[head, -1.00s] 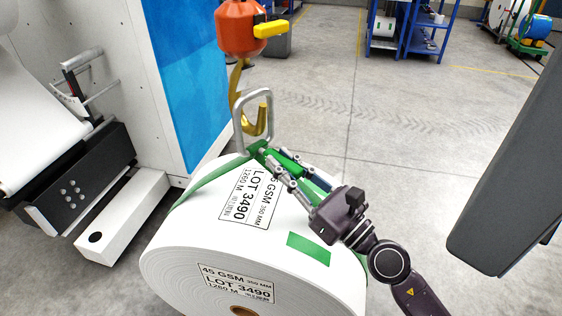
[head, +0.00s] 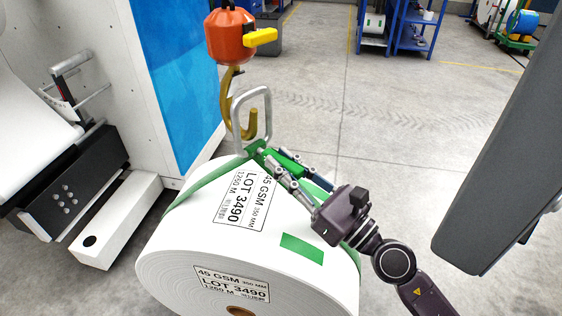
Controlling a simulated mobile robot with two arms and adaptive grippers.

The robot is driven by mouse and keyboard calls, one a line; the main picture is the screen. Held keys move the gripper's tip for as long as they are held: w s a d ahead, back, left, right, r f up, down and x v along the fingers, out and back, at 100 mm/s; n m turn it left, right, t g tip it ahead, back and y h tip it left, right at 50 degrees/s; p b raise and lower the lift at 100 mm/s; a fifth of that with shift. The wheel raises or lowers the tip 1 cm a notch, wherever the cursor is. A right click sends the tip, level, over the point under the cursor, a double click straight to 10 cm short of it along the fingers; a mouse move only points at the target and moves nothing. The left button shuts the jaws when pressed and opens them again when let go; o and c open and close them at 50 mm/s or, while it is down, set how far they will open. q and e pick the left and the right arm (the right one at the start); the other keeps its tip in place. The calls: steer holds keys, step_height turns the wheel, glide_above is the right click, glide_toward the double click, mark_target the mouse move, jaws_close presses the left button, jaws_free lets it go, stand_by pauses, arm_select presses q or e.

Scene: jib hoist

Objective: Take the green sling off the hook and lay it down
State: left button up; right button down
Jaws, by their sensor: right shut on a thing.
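The green sling (head: 196,186) runs over the top of a white roll, with a grey metal link (head: 269,106) at its upper end. The gold hook (head: 228,117) hangs below an orange hook block (head: 229,38). The link stands upright and overlaps the hook in the picture; I cannot tell whether the hook still passes through it. My right gripper (head: 262,153) is shut on the green sling just below the link, close above the roll. The exact grip is partly hidden by the fingers. My left gripper is not in view.
The large white paper roll (head: 190,240) stands below the hook, labelled LOT 3490. A white and blue machine (head: 180,80) is at left, with a white beam (head: 115,225) on the floor. A dark panel (head: 490,150) stands at right. Blue shelves (head: 412,30) are far back.

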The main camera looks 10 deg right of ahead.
mark_target(302, 174)
steer(key=shift+r, duration=0.1)
steer(key=shift+s+d+b, duration=0.75)
steer(key=shift+s+d, duration=0.7)
steer(key=shift+s, duration=0.15)
steer(key=shift+s+d, duration=0.35)
steer(key=shift+s, duration=0.05)
steer(key=shift+s+d+r, duration=0.1)
steer(key=shift+s+r, duration=0.05)
steer(key=shift+s, duration=0.05)
